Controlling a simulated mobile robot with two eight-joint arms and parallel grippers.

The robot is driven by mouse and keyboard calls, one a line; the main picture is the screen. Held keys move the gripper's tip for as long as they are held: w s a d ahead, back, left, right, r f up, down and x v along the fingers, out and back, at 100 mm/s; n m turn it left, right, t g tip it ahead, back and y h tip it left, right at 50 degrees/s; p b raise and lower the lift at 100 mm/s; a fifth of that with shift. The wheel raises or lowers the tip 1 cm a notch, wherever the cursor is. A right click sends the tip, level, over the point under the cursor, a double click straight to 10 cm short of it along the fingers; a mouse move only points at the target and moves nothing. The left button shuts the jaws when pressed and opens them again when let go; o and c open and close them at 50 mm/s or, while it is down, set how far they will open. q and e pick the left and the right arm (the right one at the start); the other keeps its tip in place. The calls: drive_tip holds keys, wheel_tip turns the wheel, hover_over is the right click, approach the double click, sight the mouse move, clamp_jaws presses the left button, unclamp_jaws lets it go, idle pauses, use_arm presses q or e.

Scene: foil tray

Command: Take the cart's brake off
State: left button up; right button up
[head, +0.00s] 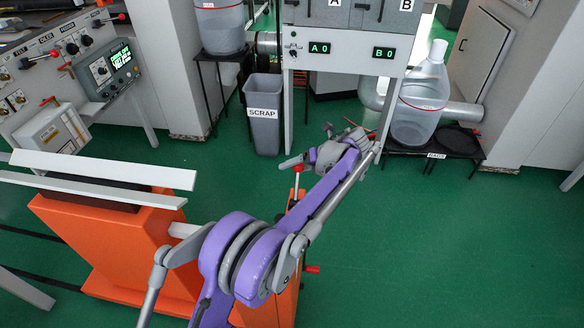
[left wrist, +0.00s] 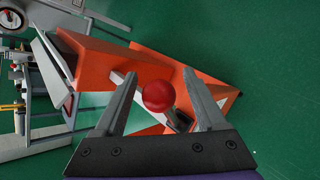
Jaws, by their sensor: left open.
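The orange cart (head: 105,240) stands at the lower left in the head view and also shows in the left wrist view (left wrist: 95,60). A lever with a red ball knob (head: 298,168) rises upright at its right end. The knob also shows in the left wrist view (left wrist: 158,96), between the two fingers as seen from that camera. My left gripper (head: 306,152) is open by the knob; whether a finger touches it I cannot tell. A second red-ended handle (head: 312,269) sticks out low on the cart's right side. My left arm hides part of the cart. My right gripper is not in view.
White rails (head: 100,168) top the cart. A grey scrap bin (head: 264,120) and a machine with A and B displays (head: 345,50) stand behind. A clear jug (head: 415,110) sits on a low black stand. Green floor to the right is free.

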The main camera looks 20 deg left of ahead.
use_arm(q)
drive_tip(key=v, duration=0.9)
drive_tip(key=shift+p, duration=0.45)
drive_tip(key=shift+d+r, duration=0.1)
drive_tip(key=shift+d, duration=0.05)
